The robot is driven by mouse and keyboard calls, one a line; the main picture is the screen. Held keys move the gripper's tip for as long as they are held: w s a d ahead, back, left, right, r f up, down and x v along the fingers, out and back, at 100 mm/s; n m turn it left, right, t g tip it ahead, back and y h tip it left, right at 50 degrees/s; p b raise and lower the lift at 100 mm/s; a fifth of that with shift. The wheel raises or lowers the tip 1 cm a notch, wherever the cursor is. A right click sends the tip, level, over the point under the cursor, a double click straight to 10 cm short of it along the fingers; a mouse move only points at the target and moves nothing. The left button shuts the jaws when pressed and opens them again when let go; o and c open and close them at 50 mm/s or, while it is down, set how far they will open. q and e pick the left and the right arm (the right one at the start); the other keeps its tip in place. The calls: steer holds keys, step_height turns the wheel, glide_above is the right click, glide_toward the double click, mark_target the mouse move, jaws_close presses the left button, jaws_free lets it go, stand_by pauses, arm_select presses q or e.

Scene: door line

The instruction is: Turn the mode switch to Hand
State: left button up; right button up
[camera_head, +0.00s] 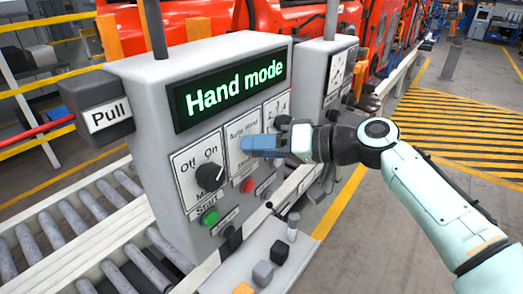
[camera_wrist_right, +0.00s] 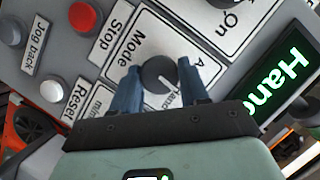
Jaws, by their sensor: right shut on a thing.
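The grey control box (camera_head: 150,85) has a lit display (camera_head: 230,85) that reads "Hand mode". The mode switch (camera_wrist_right: 157,74) is a round dark knob on a white plate marked "Mode", seen in the right wrist view. Its white pointer line points toward the partly covered "Hand" label. My right gripper (camera_wrist_right: 158,82) has its two blue fingers on either side of the knob, shut on it. In the head view my right gripper (camera_head: 250,143) covers the knob from the right. My left gripper is not in view.
Left of the mode plate is an Off/On knob (camera_head: 208,177). Below are a green Start button (camera_head: 209,216) and a red Stop button (camera_head: 248,185). A "Pull" box (camera_head: 105,115) juts out left. Rollers (camera_head: 60,235) run alongside, and a second control box (camera_head: 325,62) stands behind.

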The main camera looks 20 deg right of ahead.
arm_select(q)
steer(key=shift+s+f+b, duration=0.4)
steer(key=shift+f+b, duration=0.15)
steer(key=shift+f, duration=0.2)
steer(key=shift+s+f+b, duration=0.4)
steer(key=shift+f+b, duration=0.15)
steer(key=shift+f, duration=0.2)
arm_select(e)
steer(key=shift+d+f+m+y, duration=0.1)
steer(key=shift+m+y, duration=0.6)
steer(key=shift+m, duration=0.65)
steer(key=shift+m+y, duration=0.7)
steer(key=shift+m, duration=0.65)
steer(key=o, duration=1)
steer(key=shift+o, duration=0.2)
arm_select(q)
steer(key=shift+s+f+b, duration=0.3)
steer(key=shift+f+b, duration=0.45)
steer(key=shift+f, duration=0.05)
arm_select(e)
steer(key=f+v, duration=0.1)
steer(key=v, duration=1.2)
steer(key=shift+d+r, duration=0.2)
steer(key=shift+r, duration=0.2)
